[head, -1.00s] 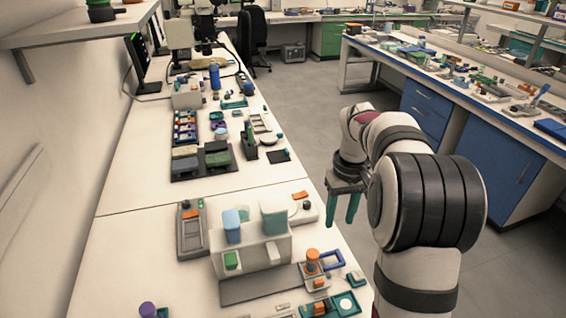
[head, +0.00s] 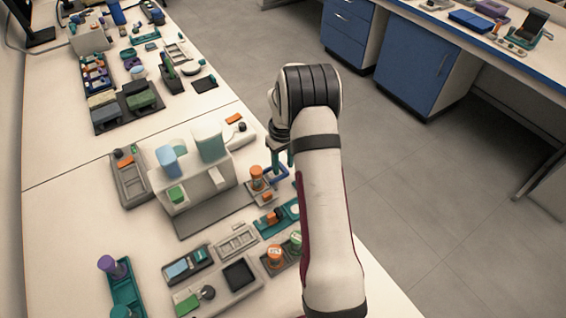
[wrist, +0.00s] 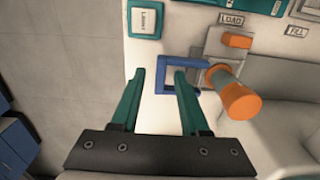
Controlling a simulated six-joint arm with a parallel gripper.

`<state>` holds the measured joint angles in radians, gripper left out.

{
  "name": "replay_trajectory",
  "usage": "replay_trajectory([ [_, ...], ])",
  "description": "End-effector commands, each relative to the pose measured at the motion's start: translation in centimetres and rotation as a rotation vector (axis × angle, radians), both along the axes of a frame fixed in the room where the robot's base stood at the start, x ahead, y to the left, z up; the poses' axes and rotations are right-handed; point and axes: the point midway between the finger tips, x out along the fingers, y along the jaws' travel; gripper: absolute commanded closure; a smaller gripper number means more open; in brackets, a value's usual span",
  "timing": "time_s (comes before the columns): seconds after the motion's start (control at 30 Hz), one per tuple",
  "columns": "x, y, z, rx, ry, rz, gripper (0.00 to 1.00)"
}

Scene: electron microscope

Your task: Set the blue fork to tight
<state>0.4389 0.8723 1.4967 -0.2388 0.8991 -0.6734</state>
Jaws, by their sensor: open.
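The blue fork (wrist: 187,62) is a square blue frame lying flat at the bench edge, beside an upright post with an orange cap (wrist: 239,97). My gripper (wrist: 159,77) is open above it, with its two teal fingers spread. In the wrist view the fork's left bar shows between the fingertips; I cannot tell whether they touch it. In the head view the fork (head: 281,177) is partly hidden by my gripper (head: 280,163). A small grey plate marked LOAD (wrist: 231,19) lies beyond the fork, and another small label (wrist: 297,31) is farther right.
A white microscope-like block (head: 197,190) stands left of the fork. The orange-capped post (head: 257,176) is close to my right finger. A teal-edged labelled box (wrist: 146,20) lies beyond the fingers. Open floor (head: 410,210) lies right of the bench edge.

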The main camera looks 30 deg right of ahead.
Motion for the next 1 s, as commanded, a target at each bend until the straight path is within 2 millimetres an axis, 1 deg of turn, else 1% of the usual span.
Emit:
replay_trajectory([
  [0.17, 0.0, 0.0, -0.01, 0.0, 0.0, 0.0, 0.55],
  [0.2, 0.0, 0.0, 0.0, 0.0, 0.0, 0.0, 0.59],
  [0.27, 0.0, 0.0, 0.01, 0.0, 0.0, 0.0, 0.69],
  [0.3, 0.0, 0.0, 0.01, 0.0, 0.0, 0.0, 0.77],
  [0.43, 0.01, 0.0, 0.03, 0.0, 0.0, 0.0, 1.0],
  [1.0, 0.01, -0.05, 0.07, -0.001, 0.0, 0.0, 1.0],
])
